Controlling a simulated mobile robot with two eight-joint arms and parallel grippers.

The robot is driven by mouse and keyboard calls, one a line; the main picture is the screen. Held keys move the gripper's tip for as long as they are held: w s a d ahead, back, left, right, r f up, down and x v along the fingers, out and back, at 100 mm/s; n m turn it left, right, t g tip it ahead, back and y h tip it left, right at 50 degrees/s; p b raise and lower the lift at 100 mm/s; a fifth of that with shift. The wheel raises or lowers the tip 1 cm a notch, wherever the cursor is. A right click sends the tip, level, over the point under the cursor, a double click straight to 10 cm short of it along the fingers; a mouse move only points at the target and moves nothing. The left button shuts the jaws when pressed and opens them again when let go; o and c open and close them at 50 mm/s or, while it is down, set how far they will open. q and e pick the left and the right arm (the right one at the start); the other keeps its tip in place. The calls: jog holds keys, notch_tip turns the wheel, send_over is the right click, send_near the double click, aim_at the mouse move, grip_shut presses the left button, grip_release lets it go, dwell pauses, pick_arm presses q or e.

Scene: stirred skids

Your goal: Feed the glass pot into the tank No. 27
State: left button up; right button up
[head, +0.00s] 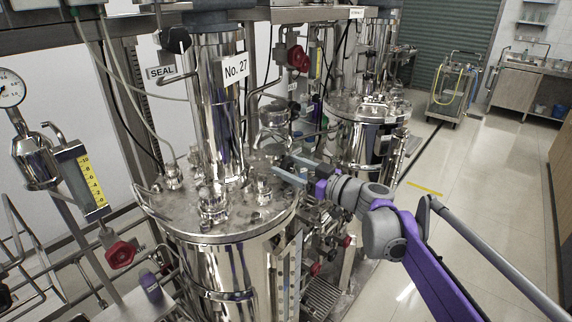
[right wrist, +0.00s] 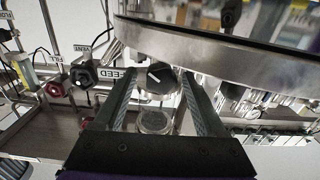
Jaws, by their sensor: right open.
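Tank No. 27 (head: 225,268) is the large steel vessel at centre left in the head view, with a flat lid carrying several fittings and a tall column bearing its number plate. My right gripper (head: 278,165) reaches in from the right over the lid's right edge. Its fingers are apart; in the right wrist view (right wrist: 158,85) a round black-faced fitting with a white mark shows between or beyond them. A clear round piece (right wrist: 155,122) shows lower between the fingers; I cannot tell whether it is the glass pot. My left gripper is not in view.
A second steel tank (head: 365,140) stands behind, with red-handled valves (head: 298,58) and pipes between. A gauge and yellow scale (head: 85,180) stand at left. A trolley (head: 452,95) is far right. The floor on the right is clear.

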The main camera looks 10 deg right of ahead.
jog(key=shift+w+a, duration=0.45)
jog(key=shift+a, duration=0.1)
grip_shut()
